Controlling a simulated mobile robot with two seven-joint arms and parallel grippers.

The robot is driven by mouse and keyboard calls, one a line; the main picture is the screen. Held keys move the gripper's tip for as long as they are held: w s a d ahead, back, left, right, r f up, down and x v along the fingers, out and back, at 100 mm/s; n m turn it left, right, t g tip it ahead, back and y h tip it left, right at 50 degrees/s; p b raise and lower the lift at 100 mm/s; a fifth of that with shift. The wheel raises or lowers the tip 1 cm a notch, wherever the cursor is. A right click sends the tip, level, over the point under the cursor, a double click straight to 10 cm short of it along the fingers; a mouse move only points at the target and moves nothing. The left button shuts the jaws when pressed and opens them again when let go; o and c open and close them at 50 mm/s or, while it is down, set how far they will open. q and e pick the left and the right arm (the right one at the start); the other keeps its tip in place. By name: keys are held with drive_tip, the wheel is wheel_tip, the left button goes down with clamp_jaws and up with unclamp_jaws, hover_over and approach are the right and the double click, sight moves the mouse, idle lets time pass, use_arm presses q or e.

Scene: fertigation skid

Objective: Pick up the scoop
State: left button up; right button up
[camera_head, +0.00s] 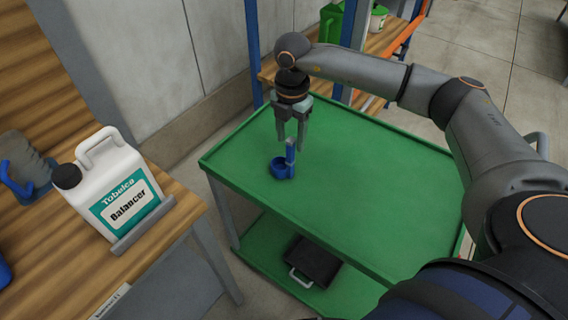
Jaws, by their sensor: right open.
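The blue scoop (281,168) stands on the green top of a cart (350,200), near its far left part. Its round bowl rests on the surface and its handle points upward. My right gripper (291,146) hangs over the scoop, fingers pointing down. Its fingers are open, and their tips are close to the upper end of the handle. I cannot tell whether they touch it. My left gripper is not in view.
A white Balancer jug (118,188) stands on the wooden bench (160,235) at left, beside a grey bracket. A black case (312,262) lies on the cart's lower shelf. Blue posts (253,50) and a wooden shelf stand behind. The rest of the cart top is clear.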

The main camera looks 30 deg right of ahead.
sight(290, 151)
wheel_tip(290, 151, down, 5)
drive_tip(key=shift+s+a+r, duration=0.1)
drive_tip(key=shift+s+r, duration=0.05)
clamp_jaws()
idle(0.4)
idle(1.0)
